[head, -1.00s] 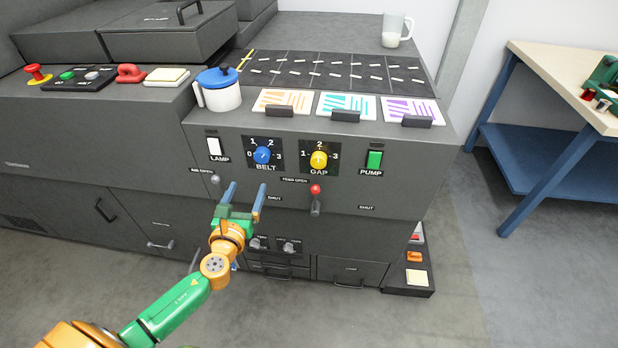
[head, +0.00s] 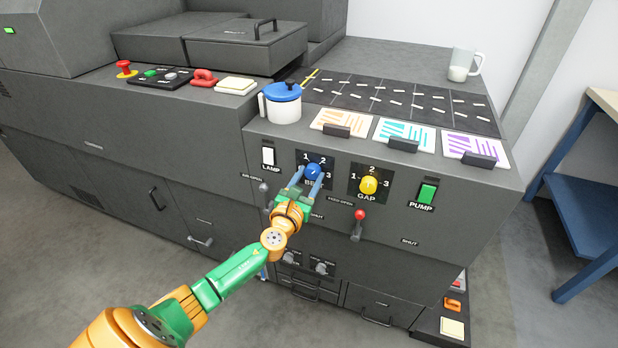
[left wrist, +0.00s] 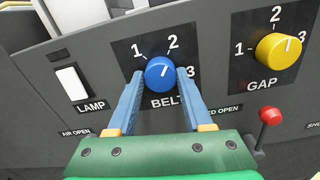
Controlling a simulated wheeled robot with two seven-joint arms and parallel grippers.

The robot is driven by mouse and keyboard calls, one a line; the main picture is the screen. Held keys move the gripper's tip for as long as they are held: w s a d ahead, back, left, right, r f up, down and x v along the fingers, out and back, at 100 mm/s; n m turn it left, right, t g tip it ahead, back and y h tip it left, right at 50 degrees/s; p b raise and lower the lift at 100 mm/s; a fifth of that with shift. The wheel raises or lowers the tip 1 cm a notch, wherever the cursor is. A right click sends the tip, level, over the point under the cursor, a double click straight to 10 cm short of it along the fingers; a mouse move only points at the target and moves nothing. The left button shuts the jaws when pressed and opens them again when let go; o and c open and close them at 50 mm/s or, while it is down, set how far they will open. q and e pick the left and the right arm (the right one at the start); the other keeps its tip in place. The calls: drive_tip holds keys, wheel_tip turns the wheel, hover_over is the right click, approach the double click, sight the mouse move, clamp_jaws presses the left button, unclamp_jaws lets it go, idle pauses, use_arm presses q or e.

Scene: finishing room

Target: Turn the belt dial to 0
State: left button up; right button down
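The belt dial (head: 314,170) is a blue round knob on a black plate on the machine's front, marked with numbers and BELT. In the left wrist view the belt dial (left wrist: 159,73) has a small white mark that points up and slightly right, towards the 2. The 0 is hidden behind a finger. My left gripper (head: 309,180) is open. My right gripper is not in view.
The yellow gap dial (head: 369,184) is just right of the belt dial. The white lamp switch (head: 268,157) is to the left, the green pump switch (head: 427,194) further right. A red-knobbed lever (head: 359,215) stands below. A blue-lidded pot (head: 283,103) stands on the ledge above.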

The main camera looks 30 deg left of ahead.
use_arm(q)
clamp_jaws()
